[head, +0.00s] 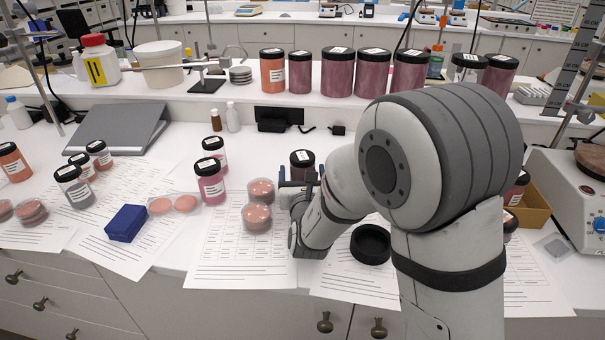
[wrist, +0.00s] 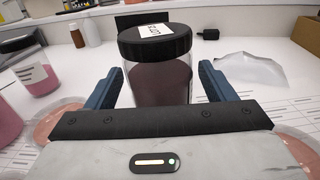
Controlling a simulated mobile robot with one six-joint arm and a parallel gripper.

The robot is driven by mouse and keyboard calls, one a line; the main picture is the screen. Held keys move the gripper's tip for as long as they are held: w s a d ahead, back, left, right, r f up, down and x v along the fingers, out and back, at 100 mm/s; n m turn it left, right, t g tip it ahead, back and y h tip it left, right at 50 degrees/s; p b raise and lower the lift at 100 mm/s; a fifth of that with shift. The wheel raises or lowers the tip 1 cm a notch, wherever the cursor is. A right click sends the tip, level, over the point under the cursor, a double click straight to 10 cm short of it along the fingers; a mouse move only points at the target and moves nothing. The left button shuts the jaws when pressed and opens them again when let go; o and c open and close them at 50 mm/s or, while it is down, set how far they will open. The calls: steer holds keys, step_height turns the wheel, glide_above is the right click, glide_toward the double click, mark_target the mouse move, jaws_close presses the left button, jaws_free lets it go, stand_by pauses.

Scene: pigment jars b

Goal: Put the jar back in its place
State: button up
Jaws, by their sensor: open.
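A clear jar with a black lid, a white label on top and dark maroon contents (wrist: 160,80) stands upright on the bench. In the head view its lid and upper body (head: 302,160) show just beyond my gripper, and its lower part is hidden. My gripper (wrist: 160,95) is open, with one blue finger on each side of the jar. Small gaps show between the fingers and the glass. In the head view my gripper (head: 299,188) is partly hidden by my arm.
A raised shelf (head: 220,90) at the back holds a row of black-lidded jars (head: 373,75), with a gap right of the middle. Pink jars (head: 210,185) and stacked dishes (head: 257,215) stand left of my gripper. A black ring-shaped dish (head: 370,243) lies on paper near my arm.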

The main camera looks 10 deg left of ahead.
steer(key=shift+r, duration=0.1)
steer(key=shift+r, duration=0.2)
steer(key=v, duration=0.3)
steer(key=b+v, duration=0.1)
steer(key=v, duration=0.2)
steer(key=b+v, duration=0.1)
steer(key=v, duration=0.2)
steer(key=shift+s+f, duration=0.35)
steer(key=shift+s, duration=0.05)
steer(key=shift+s+d+b, duration=0.2)
steer(key=shift+s+b, duration=0.3)
steer(key=shift+b, duration=0.55)
steer(key=shift+s+d+r+b, duration=0.2)
steer(key=shift+s+b, duration=0.35)
steer(key=shift+b, duration=0.15)
